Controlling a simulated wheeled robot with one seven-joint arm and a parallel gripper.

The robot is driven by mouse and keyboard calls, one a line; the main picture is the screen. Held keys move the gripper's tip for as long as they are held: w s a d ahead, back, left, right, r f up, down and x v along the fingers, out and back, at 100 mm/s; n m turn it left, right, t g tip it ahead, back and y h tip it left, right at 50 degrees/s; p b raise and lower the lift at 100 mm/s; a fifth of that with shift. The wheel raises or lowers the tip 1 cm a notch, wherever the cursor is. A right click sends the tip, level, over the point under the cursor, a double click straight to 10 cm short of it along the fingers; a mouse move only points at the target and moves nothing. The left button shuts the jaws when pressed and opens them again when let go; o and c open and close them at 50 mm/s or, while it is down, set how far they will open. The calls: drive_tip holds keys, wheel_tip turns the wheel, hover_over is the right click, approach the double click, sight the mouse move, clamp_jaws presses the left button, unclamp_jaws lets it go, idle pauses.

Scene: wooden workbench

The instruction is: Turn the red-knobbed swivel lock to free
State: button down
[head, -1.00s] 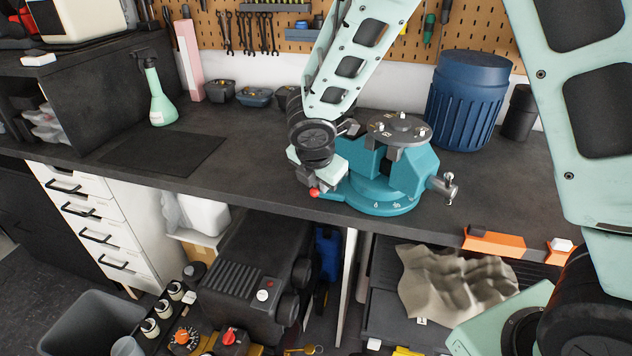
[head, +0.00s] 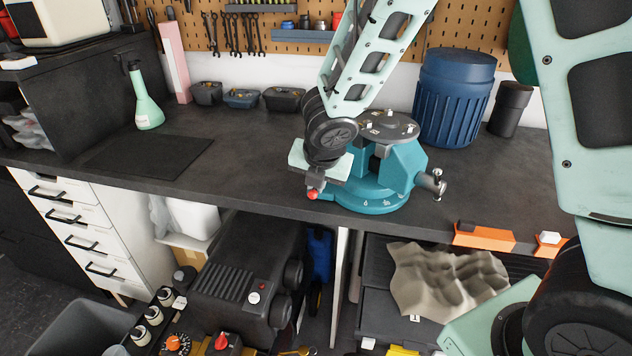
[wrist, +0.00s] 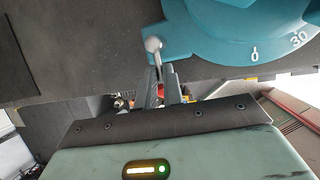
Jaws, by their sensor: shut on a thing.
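The swivel lock's red knob (head: 312,194) shows just below my gripper (head: 312,186), at the front left of the teal vise's round swivel base (head: 370,199). My gripper points down there, shut on the knob. In the wrist view the two dark fingers (wrist: 163,90) are close together, with a small bit of red between them. A silver lever end (wrist: 153,45) shows just beyond the fingertips, beside the teal base (wrist: 225,40) with its 0 and 30 marks. The fingers hide most of the knob and lever.
The vise stands near the bench's front edge, with a round dark top plate (head: 388,124). A blue ribbed barrel (head: 452,98) stands behind it to the right. A black mat (head: 150,155) and a green spray bottle (head: 147,100) are to the left. Bench left of the vise is clear.

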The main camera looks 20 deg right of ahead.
drive_tip(key=c, duration=1.5)
unclamp_jaws()
drive_tip(key=p+v, duration=0.7)
drive_tip(key=v, duration=1)
drive_tip(key=shift+r, duration=0.25)
drive_tip(key=shift+s, duration=0.1)
